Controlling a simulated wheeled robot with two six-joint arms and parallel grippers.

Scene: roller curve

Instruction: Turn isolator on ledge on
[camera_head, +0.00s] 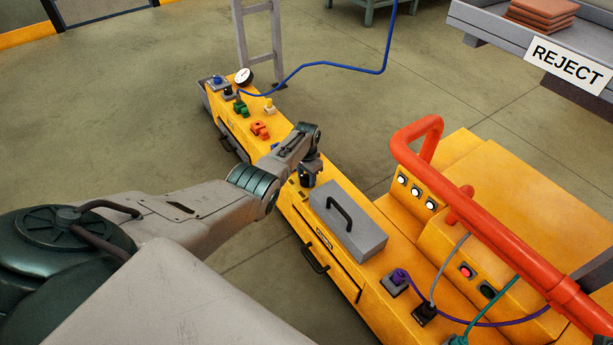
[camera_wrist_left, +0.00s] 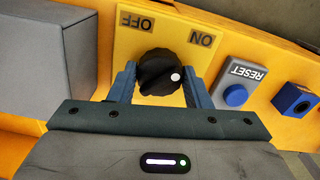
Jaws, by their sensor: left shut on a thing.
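The isolator is a round black knob (camera_wrist_left: 158,72) with a white dot on a yellow plate (camera_wrist_left: 160,35). In the left wrist view the plate's OFF and ON labels appear upside down, OFF at upper left and ON at upper right. The white dot is at the knob's right side, below the ON label. My left gripper (camera_wrist_left: 160,85) is shut on the knob, with one blue finger on each side of it. In the head view my left gripper (camera_head: 308,176) is over the yellow ledge (camera_head: 340,185) and hides the knob. My right gripper is not in view.
A grey toolbox (camera_head: 347,220) stands close beside my left gripper. A grey RESET box with a blue button (camera_wrist_left: 235,95) and a blue fitting (camera_wrist_left: 294,100) are right of the knob. An orange pipe (camera_head: 480,215) runs over the yellow machine at right.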

